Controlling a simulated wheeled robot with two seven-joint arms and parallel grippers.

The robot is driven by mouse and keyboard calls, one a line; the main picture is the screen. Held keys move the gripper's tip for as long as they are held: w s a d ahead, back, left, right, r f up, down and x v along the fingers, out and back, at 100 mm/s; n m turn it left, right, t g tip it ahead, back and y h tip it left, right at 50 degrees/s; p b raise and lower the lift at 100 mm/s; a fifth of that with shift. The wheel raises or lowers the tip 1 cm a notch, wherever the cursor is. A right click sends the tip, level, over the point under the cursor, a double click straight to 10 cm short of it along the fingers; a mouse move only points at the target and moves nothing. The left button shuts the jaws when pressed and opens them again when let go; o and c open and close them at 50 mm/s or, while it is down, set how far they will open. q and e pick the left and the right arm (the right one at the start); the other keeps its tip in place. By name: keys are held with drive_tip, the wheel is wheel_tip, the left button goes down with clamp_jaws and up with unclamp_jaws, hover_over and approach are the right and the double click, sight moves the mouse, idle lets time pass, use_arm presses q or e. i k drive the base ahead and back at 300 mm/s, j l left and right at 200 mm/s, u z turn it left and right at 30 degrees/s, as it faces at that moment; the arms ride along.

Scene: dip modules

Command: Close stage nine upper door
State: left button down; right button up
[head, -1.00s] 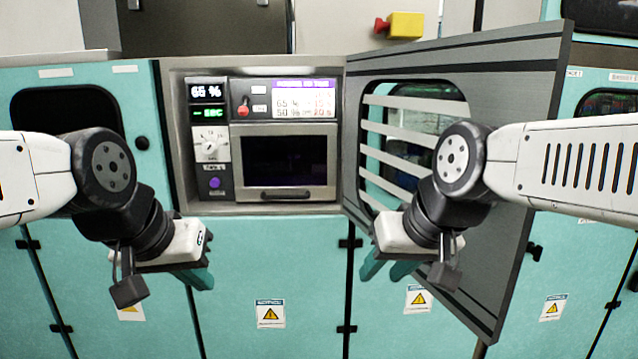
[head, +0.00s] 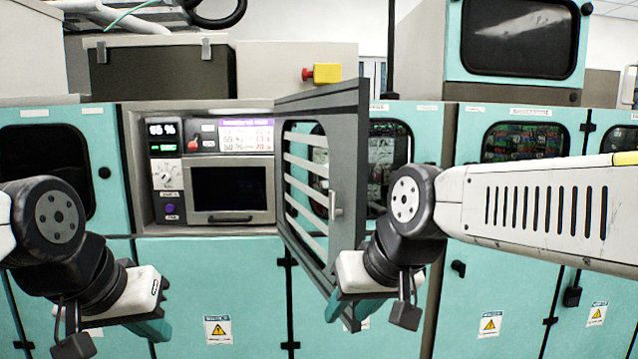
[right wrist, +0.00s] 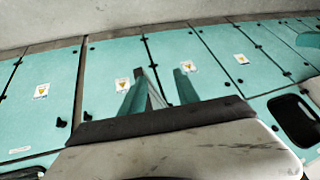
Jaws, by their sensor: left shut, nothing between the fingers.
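The grey upper door (head: 347,150) with a slotted window stands swung out from the right side of an open bay (head: 131,170) in the teal cabinet. A light handle (head: 335,200) is near its free edge. My right gripper (head: 347,308) is by the door's lower free corner, fingers apart. In the right wrist view a grey strip, perhaps the door's edge, shows between the fingers of this gripper (right wrist: 160,78); contact cannot be told. My left gripper (head: 158,328) is shut and empty, low in front of the cabinet, left of the door.
Inside the bay are a dark screen (head: 228,188), a dial (head: 167,173) and displays. Teal lower doors (head: 215,270) with warning labels run below. A yellow box with a red button (head: 327,73) is above. More teal cabinets with dark windows (head: 524,142) are at the right.

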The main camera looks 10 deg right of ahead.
sight(342, 109)
drive_tip(key=l+u, duration=0.5)
drive_tip(key=l, duration=0.5)
drive_tip(key=i+l+u, duration=0.2)
drive_tip(key=l, duration=0.15)
drive_tip(key=i+l+u, duration=0.15)
drive_tip(key=l, duration=0.25)
drive_tip(key=k+z, duration=0.25)
drive_tip(key=k, duration=0.25)
drive_tip(key=k+l+z, duration=0.25)
drive_tip(key=k, duration=0.25)
drive_tip(key=i+j, duration=0.1)
drive_tip(key=j, duration=0.2)
drive_tip(key=i+j, duration=0.1)
drive_tip(key=j, duration=0.2)
